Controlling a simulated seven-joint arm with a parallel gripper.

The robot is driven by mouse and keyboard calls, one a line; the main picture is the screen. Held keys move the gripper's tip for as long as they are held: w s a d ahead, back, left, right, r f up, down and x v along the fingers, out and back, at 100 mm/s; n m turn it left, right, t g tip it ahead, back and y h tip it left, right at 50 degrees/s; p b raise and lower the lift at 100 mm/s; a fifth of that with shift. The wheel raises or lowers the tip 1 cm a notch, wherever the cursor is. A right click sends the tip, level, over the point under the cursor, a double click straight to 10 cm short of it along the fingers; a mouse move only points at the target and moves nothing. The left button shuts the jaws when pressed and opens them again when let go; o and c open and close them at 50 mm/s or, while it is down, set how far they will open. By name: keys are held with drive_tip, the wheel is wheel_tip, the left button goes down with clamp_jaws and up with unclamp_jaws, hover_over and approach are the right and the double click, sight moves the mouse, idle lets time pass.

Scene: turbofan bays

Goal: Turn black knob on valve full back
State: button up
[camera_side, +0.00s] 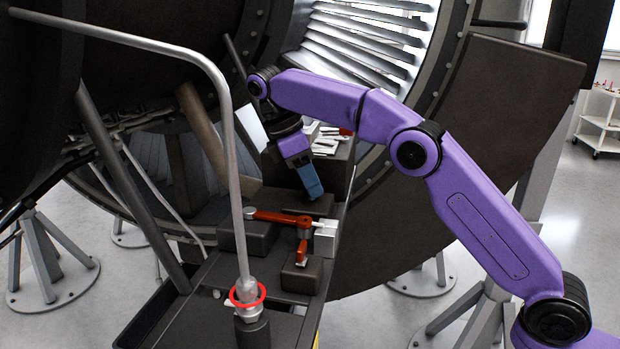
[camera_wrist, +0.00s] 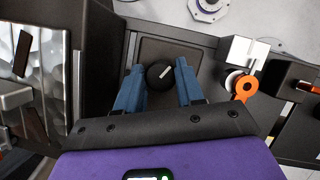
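The black knob (camera_wrist: 160,74) shows in the wrist view, round, with a white pointer line aimed to the upper right. It sits on a dark square block (camera_wrist: 176,48). My gripper (camera_wrist: 158,78) is open, with one blue finger on each side of the knob and a gap visible between each finger and the knob. In the side view my gripper (camera_side: 312,190) points down over the dark bench, and its fingers hide the knob there.
An orange-red lever (camera_side: 280,217) on a valve stands close in front of my gripper; its orange part (camera_wrist: 245,88) is right of the fingers in the wrist view. A grey bent pipe with a red ring (camera_side: 247,294) rises nearer the camera. Metal parts (camera_side: 328,142) lie behind.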

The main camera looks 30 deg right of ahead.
drive_tip(key=o, duration=0.4)
